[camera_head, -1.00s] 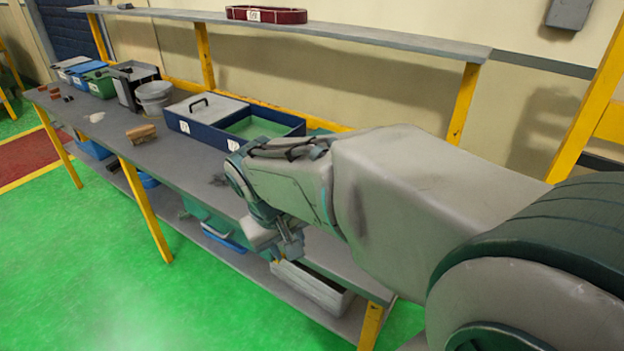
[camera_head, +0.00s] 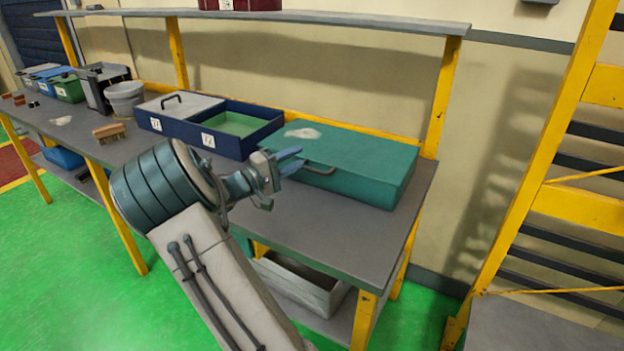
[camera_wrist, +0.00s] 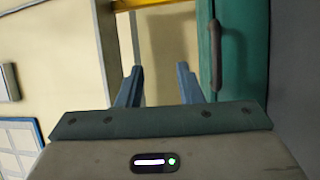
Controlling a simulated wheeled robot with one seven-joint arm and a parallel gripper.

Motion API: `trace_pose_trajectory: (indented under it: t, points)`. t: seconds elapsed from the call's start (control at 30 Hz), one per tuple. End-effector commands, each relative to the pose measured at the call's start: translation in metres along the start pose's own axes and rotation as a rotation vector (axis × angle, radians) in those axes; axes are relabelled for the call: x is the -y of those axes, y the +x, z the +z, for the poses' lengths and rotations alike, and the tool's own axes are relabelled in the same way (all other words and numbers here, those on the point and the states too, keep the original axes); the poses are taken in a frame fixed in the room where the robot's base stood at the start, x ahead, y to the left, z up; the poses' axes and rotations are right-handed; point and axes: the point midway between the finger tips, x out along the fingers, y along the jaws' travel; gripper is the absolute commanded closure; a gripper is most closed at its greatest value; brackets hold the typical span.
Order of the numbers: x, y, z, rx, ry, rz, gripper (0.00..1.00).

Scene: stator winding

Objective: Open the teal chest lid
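The teal chest (camera_head: 352,170) sits on the right end of the workbench with its lid shut. A pale patch marks the left of its lid. Its dark bar handle (camera_head: 318,170) is on the front side. My gripper (camera_head: 294,162) is just left of the handle, in front of the chest, with its blue fingers pointing right. In the wrist view the two fingers (camera_wrist: 158,85) are apart with nothing between them. The chest (camera_wrist: 249,60) and its handle (camera_wrist: 216,56) show there to the right of the fingers, outside the gap.
The dark blue box (camera_head: 262,142) with a green-floored compartment stands left of the chest. The grey bench top (camera_head: 345,238) is clear in front of the chest. A shelf (camera_head: 330,19) runs above at the back. A yellow rack (camera_head: 572,150) stands at the right.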

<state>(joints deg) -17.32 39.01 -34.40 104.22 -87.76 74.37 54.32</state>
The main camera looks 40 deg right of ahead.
Motion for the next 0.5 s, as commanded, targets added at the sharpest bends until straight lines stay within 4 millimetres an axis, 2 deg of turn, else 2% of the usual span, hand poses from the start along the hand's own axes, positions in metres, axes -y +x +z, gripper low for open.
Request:
trace_pose_trajectory:
  t: [0.1,0.27,0.5]
  points:
    - [0.003,-0.002,-0.009,-0.025,0.001,0.044,0.67]
    - [0.017,-0.004,-0.010,-0.031,-0.001,0.051,0.67]
    - [0.066,-0.010,-0.005,-0.030,-0.004,0.049,0.67]
